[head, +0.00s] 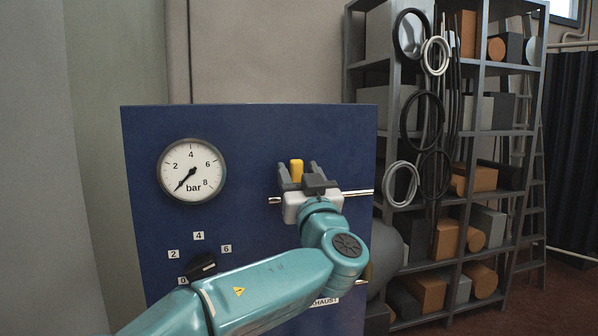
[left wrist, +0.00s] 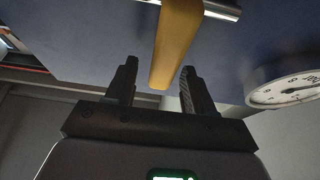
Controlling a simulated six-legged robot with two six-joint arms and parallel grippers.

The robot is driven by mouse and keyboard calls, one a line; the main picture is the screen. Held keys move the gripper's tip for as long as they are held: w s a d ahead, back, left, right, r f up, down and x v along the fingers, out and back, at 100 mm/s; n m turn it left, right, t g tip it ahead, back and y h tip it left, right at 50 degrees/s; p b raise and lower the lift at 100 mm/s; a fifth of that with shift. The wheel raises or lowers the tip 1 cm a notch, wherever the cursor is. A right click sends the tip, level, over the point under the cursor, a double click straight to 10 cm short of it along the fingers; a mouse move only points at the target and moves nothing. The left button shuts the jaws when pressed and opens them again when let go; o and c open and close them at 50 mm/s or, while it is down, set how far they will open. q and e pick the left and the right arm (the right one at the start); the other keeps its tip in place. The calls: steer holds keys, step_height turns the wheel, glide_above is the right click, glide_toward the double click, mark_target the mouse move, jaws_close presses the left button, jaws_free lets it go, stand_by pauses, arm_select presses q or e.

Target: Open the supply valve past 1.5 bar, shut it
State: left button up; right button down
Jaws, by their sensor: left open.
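The yellow valve lever (head: 296,169) stands at a horizontal metal pipe (head: 358,193) on the blue panel (head: 250,130). My left gripper (head: 298,172) is open, with its fingers on either side of the lever. In the left wrist view the yellow lever (left wrist: 175,45) reaches between the fingertips (left wrist: 158,80), with a gap visible on both sides. The pressure gauge (head: 191,170) is marked in bar, and its needle points to the lower left, at about zero. The gauge (left wrist: 285,90) is partly seen in the left wrist view. The valve body is hidden behind my gripper. My right gripper is not in view.
A black knob (head: 203,265) with number tags sits at the panel's lower left. An EXHAUST label (head: 325,301) is partly covered by my left arm. A shelf rack (head: 470,140) with boxes and hanging hoses stands behind the panel on the right.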

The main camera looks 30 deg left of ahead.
arm_select(q)
steer(key=shift+a, duration=0.1)
jaws_close()
steer(key=w+d+f+m+h+b, duration=0.1)
steer(key=w+d+f+m+h, duration=0.1)
steer(key=m, duration=0.9)
steer(key=w+d+f+m+t+h+b, duration=0.1)
steer(key=w+d+f+m+h, duration=0.1)
steer(key=m+h, duration=0.4)
steer(key=shift+w+f+m+t+h+b, duration=0.35)
steer(key=shift+f+m, duration=0.55)
steer(key=shift+m, duration=1.6)
steer(key=shift+s, duration=0.1)
